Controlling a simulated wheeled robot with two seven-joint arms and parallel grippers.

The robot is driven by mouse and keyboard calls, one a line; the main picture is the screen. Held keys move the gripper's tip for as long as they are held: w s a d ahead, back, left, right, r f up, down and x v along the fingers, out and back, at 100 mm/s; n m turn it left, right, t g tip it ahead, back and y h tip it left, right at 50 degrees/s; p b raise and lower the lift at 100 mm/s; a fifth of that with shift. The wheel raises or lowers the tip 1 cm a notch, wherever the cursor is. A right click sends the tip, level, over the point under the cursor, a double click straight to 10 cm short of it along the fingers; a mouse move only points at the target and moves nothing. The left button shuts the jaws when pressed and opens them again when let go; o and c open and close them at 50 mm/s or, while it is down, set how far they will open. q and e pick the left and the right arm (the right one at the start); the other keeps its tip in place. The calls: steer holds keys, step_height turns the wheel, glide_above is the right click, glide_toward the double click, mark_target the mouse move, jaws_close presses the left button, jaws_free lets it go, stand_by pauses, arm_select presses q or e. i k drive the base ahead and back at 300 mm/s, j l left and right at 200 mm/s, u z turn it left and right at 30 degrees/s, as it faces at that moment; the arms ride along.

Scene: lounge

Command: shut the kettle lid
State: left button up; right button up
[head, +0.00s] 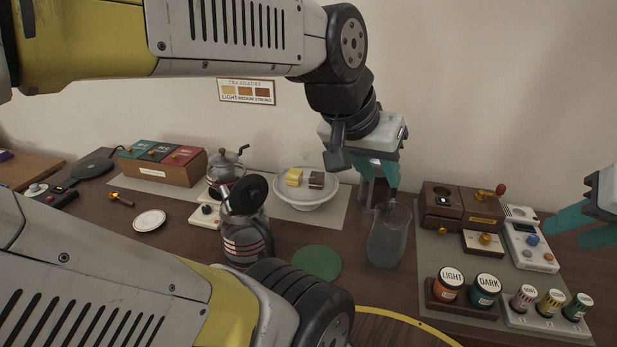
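The kettle (247,241) is a glass vessel with striped bands, standing left of the middle of the table. Its round black lid (250,193) stands tilted up above the rim, open. My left gripper (380,198) points down to the right of the kettle, well apart from it, just behind and above a glass pitcher (387,243). Its teal fingers are apart with nothing visible between them; the tips are partly hidden by the pitcher. My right gripper (578,228) is at the right edge, partly out of frame, with its fingers apart and empty.
A green round mat (316,262) lies bare between kettle and pitcher. Jars (448,286) and wooden boxes (460,208) fill the right. My arm link covers the front left.

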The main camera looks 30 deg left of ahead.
mark_target(249, 194)
steer(key=u, duration=0.4)
steer(key=k+j+u, duration=0.1)
steer(key=u, duration=0.65)
steer(key=k+j+u, duration=0.1)
steer(key=u, duration=0.25)
steer(key=k+l+u, duration=0.2)
steer(key=k, duration=0.25)
steer(key=l, duration=0.1)
